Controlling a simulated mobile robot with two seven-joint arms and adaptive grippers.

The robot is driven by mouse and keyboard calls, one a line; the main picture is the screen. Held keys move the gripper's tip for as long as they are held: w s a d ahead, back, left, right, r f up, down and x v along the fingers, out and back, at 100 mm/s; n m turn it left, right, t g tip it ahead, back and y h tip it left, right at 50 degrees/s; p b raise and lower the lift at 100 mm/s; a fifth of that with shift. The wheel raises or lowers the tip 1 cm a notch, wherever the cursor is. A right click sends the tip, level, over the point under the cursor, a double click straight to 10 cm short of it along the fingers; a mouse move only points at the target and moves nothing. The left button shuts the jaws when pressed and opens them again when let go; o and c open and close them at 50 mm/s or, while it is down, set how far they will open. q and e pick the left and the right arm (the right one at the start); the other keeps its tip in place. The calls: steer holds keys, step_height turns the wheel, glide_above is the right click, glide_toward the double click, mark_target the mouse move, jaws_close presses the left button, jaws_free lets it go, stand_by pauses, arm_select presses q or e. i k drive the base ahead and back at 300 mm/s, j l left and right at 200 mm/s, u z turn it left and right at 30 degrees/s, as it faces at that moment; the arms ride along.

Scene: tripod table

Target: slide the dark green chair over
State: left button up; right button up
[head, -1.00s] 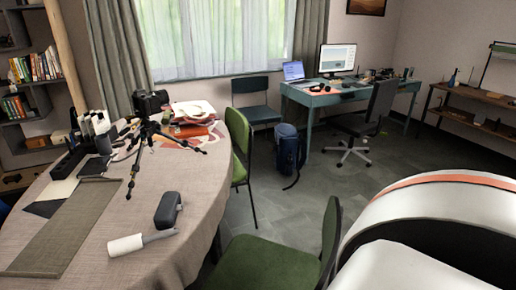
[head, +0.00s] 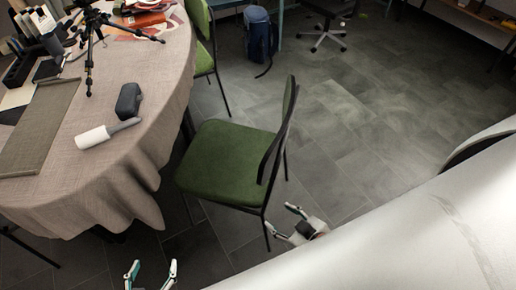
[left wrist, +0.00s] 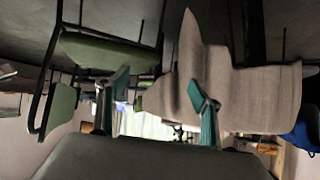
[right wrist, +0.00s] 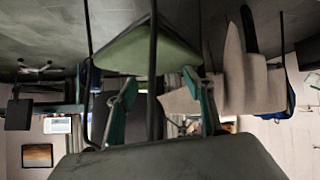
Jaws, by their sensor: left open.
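The dark green chair (head: 222,160) stands on the floor at the table's right side in the head view, its dark-framed backrest (head: 276,140) to the right. Its seat front lies close to the hanging tablecloth. My right gripper (head: 281,220) is open beside the chair's back leg. In the right wrist view the green seat (right wrist: 145,50) and a dark upright bar (right wrist: 153,70) show ahead, the bar lined up between the open fingers; contact cannot be told. My left gripper (head: 152,268) is open and empty, low in front of the chair. The left wrist view shows a green seat (left wrist: 105,52).
The cloth-covered table (head: 150,85) holds a tripod (head: 92,50), a lint roller (head: 95,137) and a dark case (head: 129,99). Another green chair (head: 200,20) and a blue backpack (head: 260,38) stand farther back. Open floor (head: 350,115) lies right of the chair.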

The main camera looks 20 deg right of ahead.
mark_target(227, 163)
steer(key=j+z, duration=0.1)
steer(key=z, duration=0.25)
steer(key=i+j+z, duration=0.15)
steer(key=z, duration=0.15)
steer(key=l+u, duration=0.2)
steer(key=u, duration=0.25)
steer(key=l+u, duration=0.2)
steer(key=u, duration=0.3)
steer(key=k+l+u, duration=0.35)
steer(key=l, duration=0.25)
steer(key=k+l, duration=0.25)
steer(key=l, duration=0.15)
steer(key=k+l+u, duration=0.1)
steer(key=k+l, duration=0.15)
steer(key=l, duration=0.15)
steer(key=k+l, duration=0.3)
steer(key=l+u, duration=0.05)
steer(key=l, duration=0.05)
